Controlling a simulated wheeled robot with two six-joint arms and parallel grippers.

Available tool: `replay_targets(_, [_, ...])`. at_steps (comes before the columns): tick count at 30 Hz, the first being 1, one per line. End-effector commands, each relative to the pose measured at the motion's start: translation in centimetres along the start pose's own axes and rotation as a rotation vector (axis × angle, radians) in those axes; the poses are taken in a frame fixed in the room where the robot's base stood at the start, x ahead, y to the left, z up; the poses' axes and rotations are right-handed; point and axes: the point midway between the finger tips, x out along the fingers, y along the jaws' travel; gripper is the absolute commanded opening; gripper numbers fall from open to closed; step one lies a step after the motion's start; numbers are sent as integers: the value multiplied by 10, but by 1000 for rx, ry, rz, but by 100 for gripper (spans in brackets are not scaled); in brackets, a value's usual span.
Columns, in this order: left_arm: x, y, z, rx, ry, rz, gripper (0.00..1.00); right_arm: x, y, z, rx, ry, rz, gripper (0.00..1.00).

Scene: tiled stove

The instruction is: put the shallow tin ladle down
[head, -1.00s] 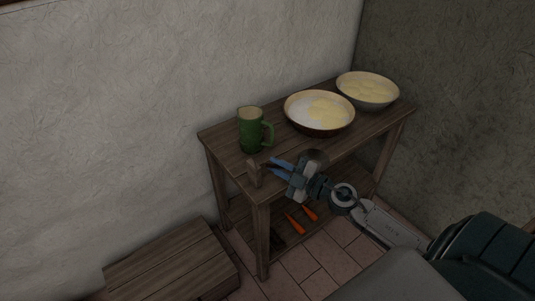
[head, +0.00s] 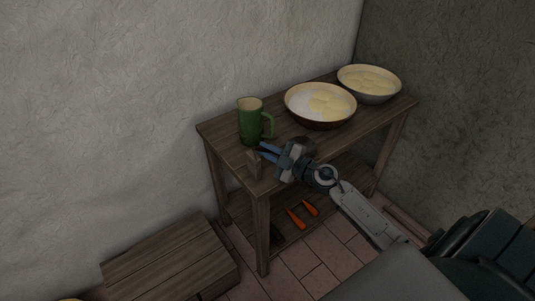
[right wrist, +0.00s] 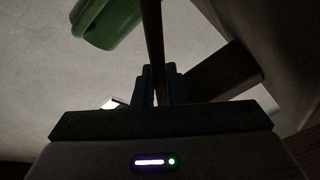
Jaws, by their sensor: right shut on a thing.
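My right gripper (head: 264,153) is over the front left part of the wooden table, just in front of the green mug. It is shut on the shallow tin ladle. My left gripper is not in view.
The green mug (head: 249,125) stands close behind the gripper. Two wide bowls (head: 319,120) (head: 370,96) fill the back right. Orange carrots (head: 296,219) lie on the lower shelf.

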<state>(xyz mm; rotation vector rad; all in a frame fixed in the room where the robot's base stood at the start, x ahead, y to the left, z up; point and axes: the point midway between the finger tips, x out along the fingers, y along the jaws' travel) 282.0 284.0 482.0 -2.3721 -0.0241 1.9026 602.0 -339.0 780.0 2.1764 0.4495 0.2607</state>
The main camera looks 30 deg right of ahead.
Motion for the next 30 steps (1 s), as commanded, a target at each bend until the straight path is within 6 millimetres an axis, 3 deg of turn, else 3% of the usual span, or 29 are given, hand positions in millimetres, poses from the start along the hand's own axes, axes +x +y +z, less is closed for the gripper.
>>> replay_targets(13, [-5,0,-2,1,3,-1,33,0,-3,2,2,0,0,0])
replay_targets(14, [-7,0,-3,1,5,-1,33,0,-3,2,2,0,0,13])
replay_targets(17, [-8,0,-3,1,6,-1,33,0,-3,2,2,0,0,33])
replay_targets(30, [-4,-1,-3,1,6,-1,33,0,0,2,1,0,-1,33])
